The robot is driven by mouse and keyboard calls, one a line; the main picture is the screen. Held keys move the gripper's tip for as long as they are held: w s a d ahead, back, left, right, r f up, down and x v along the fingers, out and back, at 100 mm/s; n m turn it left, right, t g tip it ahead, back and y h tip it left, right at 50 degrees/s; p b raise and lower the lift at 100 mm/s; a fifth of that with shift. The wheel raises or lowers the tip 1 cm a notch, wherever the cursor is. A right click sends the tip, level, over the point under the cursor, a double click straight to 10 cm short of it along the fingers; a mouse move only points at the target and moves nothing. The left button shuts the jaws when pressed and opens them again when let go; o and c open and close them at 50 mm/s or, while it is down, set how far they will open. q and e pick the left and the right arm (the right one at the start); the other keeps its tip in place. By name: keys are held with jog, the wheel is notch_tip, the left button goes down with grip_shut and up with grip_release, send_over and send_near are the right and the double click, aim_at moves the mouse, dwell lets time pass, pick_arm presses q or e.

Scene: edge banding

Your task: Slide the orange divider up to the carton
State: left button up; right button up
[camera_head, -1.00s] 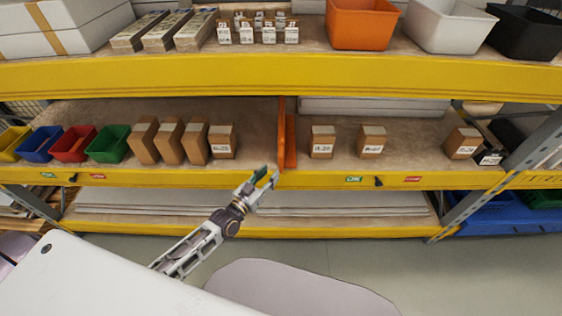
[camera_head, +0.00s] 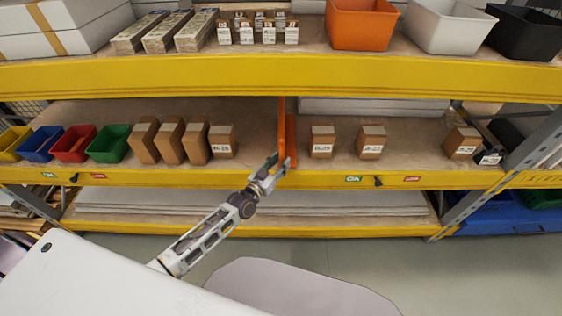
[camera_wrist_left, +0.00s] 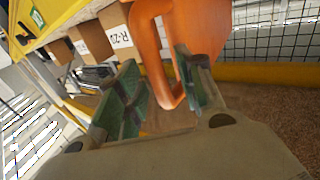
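The orange divider (camera_head: 283,131) stands upright on the middle shelf, between a carton (camera_head: 222,141) on its left and a carton (camera_head: 322,141) on its right, with a gap on each side. My left gripper (camera_head: 269,173) is at the shelf's front edge, at the divider's near end. In the left wrist view, the divider (camera_wrist_left: 150,35) reaches in between the two green-padded fingers of the gripper (camera_wrist_left: 160,92), which stand apart. I cannot tell whether either finger touches it. A labelled carton (camera_wrist_left: 118,36) shows beside it. My right gripper is out of view.
More cartons (camera_head: 372,141) stand to the right, and several brown boxes (camera_head: 170,141) and coloured bins (camera_head: 72,144) to the left. The upper shelf's yellow beam (camera_head: 280,75) runs above. The shelf surface is bare on both sides of the divider.

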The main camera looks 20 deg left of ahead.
pick_arm(q)
jog(key=shift+w+d, duration=0.15)
jog(key=shift+w, duration=0.25)
grip_shut()
